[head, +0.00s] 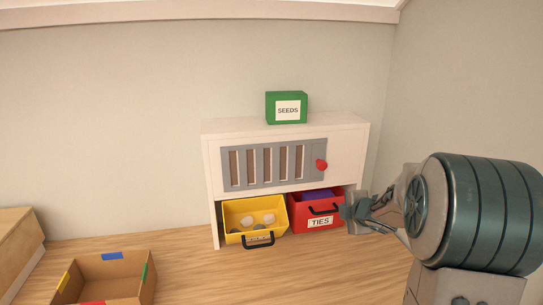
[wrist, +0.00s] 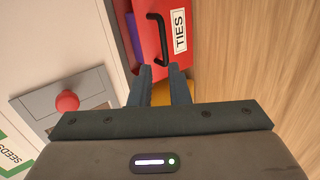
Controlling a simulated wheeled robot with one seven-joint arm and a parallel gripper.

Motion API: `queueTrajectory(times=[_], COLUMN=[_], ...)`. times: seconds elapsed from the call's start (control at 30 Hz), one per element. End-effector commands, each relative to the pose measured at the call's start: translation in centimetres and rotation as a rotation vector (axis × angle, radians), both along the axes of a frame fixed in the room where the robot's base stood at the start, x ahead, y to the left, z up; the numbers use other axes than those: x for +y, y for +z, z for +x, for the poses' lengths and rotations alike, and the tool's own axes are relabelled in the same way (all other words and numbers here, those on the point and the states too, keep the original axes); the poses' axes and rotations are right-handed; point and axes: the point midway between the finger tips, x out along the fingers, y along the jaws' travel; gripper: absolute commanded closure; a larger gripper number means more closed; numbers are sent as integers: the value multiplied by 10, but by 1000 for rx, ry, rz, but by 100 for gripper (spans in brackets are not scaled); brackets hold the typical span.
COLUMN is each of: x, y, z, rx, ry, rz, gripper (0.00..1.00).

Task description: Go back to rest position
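My gripper (head: 354,211) is in front of the right end of the white cabinet (head: 344,149), close to the red TIES bin (head: 320,211). In the wrist view its two fingers (wrist: 160,72) stand apart with nothing between them, so it is open and empty. The black handle (wrist: 163,45) of the red bin shows just beyond the fingertips. I cannot tell whether a fingertip touches the bin. A purple item (head: 316,194) lies inside the red bin.
A yellow bin (head: 233,213) holding pale and grey lumps sits left of the red one. A grey slotted panel with a red knob (head: 321,165) is above. A green SEEDS box (head: 287,98) stands on top. An open cardboard box (head: 132,264) is at lower left. Desk between is clear.

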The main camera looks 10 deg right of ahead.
Motion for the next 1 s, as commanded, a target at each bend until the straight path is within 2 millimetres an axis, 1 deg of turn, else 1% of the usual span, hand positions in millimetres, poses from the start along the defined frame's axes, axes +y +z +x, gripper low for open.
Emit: queueTrajectory(times=[0.03,0.07,0.17,0.23,0.33,0.47,0.5,0.57,0.6,0.7,0.8,0.83,0.9,1.0], x=[2,3,5,9,17,36,44,58,68,93,114,119,129,135], y=[10,15,35,45,52,50,47,42,38,28,20,19,16,14], z=[-5,-9,-32,-55,-94,-152,-171,-200,-218,-261,-293,-300,-313,-322], rx=[-5,-5,-1,11,44,120,151,207,250,359,459,482,528,562], ry=[-49,-92,-277,-418,-611,-841,-906,-999,-1053,-1167,-1245,-1261,-1288,-1308], rz=[14,29,103,175,293,466,523,606,659,774,855,873,902,920], gripper=[84,84,84,84,84,84,84,84,84,84,84,84,84,84])
